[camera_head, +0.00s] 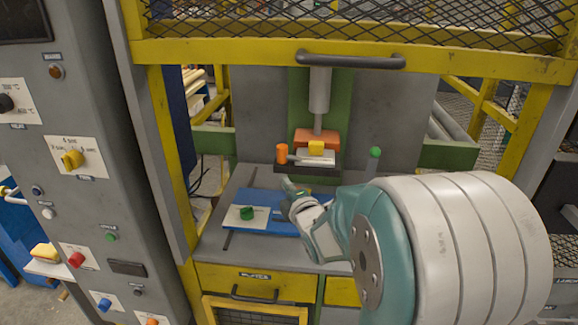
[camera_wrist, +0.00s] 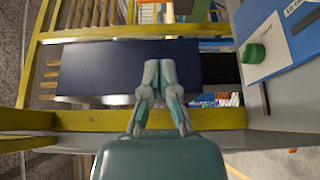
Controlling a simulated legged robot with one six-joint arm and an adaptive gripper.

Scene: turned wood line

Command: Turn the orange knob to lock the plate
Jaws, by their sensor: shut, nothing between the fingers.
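An orange knob (camera_head: 282,153) stands upright at the left of the light plate (camera_head: 316,157) under the press. An orange block and a small yellow block sit just above that plate. My gripper (camera_head: 289,186) is in front of and below the knob, apart from it, over the blue board (camera_head: 262,197). The wrist view shows my gripper (camera_wrist: 160,68) with its fingers together and nothing between them. The orange knob is not in the wrist view.
A green knob (camera_head: 247,213) sits on a white plate on the blue board; it also shows in the wrist view (camera_wrist: 254,53). A green-topped post (camera_head: 375,153) stands right of the press. Yellow frame posts flank the opening, and a raised mesh guard with a handle (camera_head: 350,61) hangs above.

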